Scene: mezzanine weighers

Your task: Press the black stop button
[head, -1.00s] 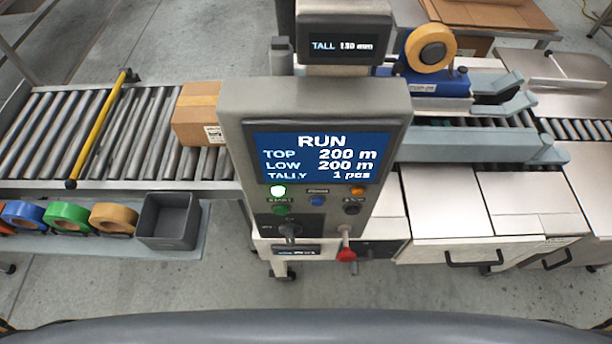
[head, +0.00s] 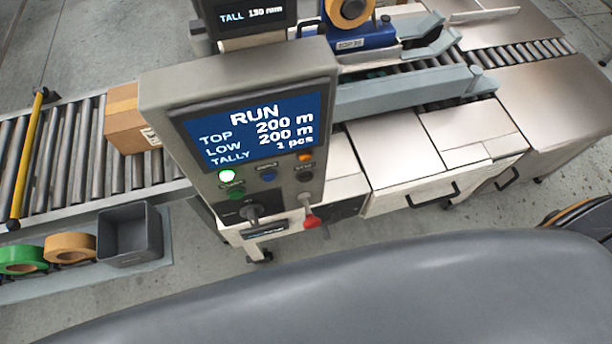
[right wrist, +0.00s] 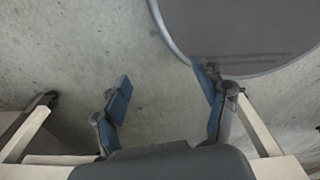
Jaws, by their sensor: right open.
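The control panel (head: 150,98) stands in the middle left of the head view, with a blue screen (head: 250,130) reading RUN, TOP 200 m, LOW 200 m, TALLY 1 pcs. The black stop button (head: 304,174) is at the panel's lower right, under an orange lamp (head: 305,155). A lit lamp (head: 227,176), a green button (head: 232,192) and a blue button (head: 269,174) are left of it. My right gripper (right wrist: 165,85) shows only in the right wrist view, open and empty over the floor, away from the panel. My left gripper is in neither view.
A black selector (head: 250,212) and a red handle (head: 311,221) sit below the buttons. A cardboard box (head: 122,118) rests on the roller conveyor (head: 75,150) at left. A grey bin (head: 130,236) and tape rolls (head: 70,247) are below it.

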